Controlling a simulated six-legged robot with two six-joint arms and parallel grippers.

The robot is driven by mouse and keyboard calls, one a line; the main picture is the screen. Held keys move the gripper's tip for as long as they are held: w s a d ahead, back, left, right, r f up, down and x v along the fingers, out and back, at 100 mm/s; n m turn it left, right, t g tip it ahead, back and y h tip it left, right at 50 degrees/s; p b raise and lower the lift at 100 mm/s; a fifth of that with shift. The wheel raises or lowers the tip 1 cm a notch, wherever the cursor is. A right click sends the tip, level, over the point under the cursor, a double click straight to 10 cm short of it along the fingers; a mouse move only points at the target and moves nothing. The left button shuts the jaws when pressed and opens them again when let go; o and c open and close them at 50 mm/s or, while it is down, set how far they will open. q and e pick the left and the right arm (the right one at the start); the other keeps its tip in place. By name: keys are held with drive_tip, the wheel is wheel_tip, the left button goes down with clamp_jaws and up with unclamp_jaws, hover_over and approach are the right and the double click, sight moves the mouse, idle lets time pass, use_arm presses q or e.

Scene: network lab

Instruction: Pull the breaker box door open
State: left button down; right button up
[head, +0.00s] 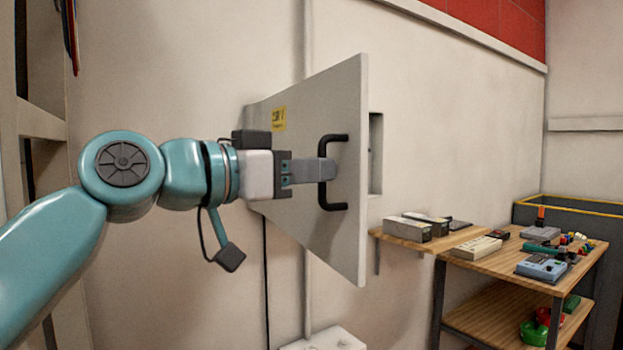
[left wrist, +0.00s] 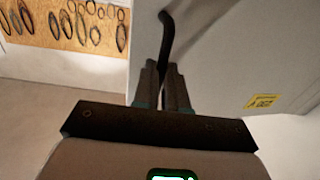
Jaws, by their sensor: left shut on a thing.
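The breaker box door (head: 315,110) is a light grey panel with a yellow label, standing ajar from the wall in the head view. Its black handle (head: 333,206) is a bar near the door's free edge. My left gripper (head: 325,171) is shut on the handle's upright bar. In the left wrist view, the two fingers (left wrist: 166,88) close around the black handle (left wrist: 168,35), with the door (left wrist: 225,60) behind them. Part of the box opening (head: 376,150) shows past the door's edge. The right gripper is in neither view.
A wooden table (head: 480,268) with a shelf stands at the right, holding several devices and small parts. A grey bin with a yellow rim (head: 570,203) is behind it. In the left wrist view, a pegboard (left wrist: 70,25) with hanging loops is at the upper left.

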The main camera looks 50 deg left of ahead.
use_arm(q)
drive_tip(key=shift+s+a+r, duration=0.1)
drive_tip(key=shift+a+r, duration=0.15)
drive_tip(key=shift+a, duration=0.15)
drive_tip(key=c, duration=1.6)
unclamp_jaws()
drive_tip(key=o, duration=0.4)
drive_tip(key=shift+w+a+f, duration=0.2)
drive_tip(key=shift+a, duration=0.2)
drive_tip(key=shift+f, duration=0.15)
drive_tip(key=shift+d, duration=0.15)
